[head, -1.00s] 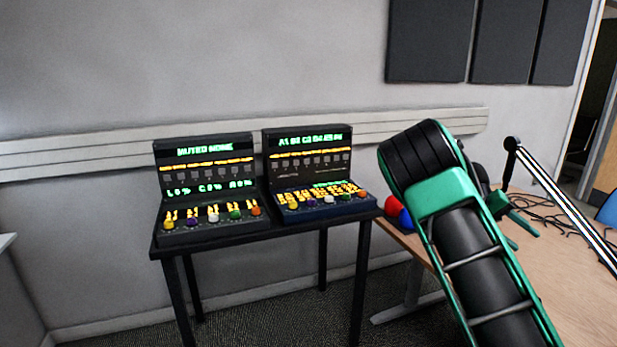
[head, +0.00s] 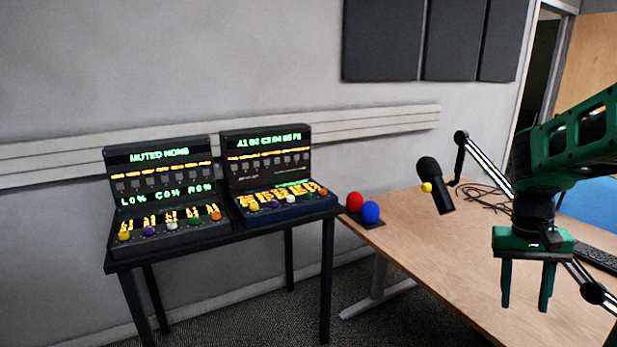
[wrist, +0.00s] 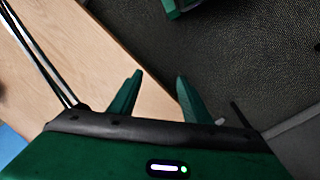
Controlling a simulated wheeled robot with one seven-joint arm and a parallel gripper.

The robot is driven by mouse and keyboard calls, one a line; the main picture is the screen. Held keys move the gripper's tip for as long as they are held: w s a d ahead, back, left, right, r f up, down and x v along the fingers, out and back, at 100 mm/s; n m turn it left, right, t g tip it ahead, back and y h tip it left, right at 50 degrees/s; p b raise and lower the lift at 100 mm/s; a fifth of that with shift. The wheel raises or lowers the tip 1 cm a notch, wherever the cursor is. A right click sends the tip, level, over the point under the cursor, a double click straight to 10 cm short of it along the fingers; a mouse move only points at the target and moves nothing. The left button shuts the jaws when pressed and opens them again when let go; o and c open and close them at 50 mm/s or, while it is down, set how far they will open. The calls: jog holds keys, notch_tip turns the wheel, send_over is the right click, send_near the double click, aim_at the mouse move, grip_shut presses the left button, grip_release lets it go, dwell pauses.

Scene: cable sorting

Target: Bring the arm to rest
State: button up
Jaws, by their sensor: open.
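My gripper (head: 524,300) hangs at the right of the head view, fingers pointing down, in front of the wooden desk (head: 440,240). Its two green fingers are apart with nothing between them. In the wrist view my gripper (wrist: 158,80) also shows open and empty, with the desk on the left and dark carpet (wrist: 240,60) on the right.
Two lit consoles (head: 160,200) (head: 275,180) with coloured knobs stand on a black table (head: 225,236) at the left. The desk holds red (head: 354,202) and blue (head: 370,212) balls, a microphone (head: 434,185), cables (head: 485,196) and a keyboard (head: 597,259). Dark panels (head: 430,40) hang on the wall.

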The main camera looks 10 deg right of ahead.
jog(key=s+a+t+y, duration=0.1)
jog(key=s+a, duration=0.8)
jog(key=s, duration=0.3)
jog(key=shift+s+a+t+y, duration=0.2)
jog(key=shift+a+t+y, duration=0.1)
jog(key=shift+y, duration=0.1)
jog(key=shift+r, duration=0.1)
jog(key=shift+w+f, duration=0.25)
jog(key=shift+w, duration=0.35)
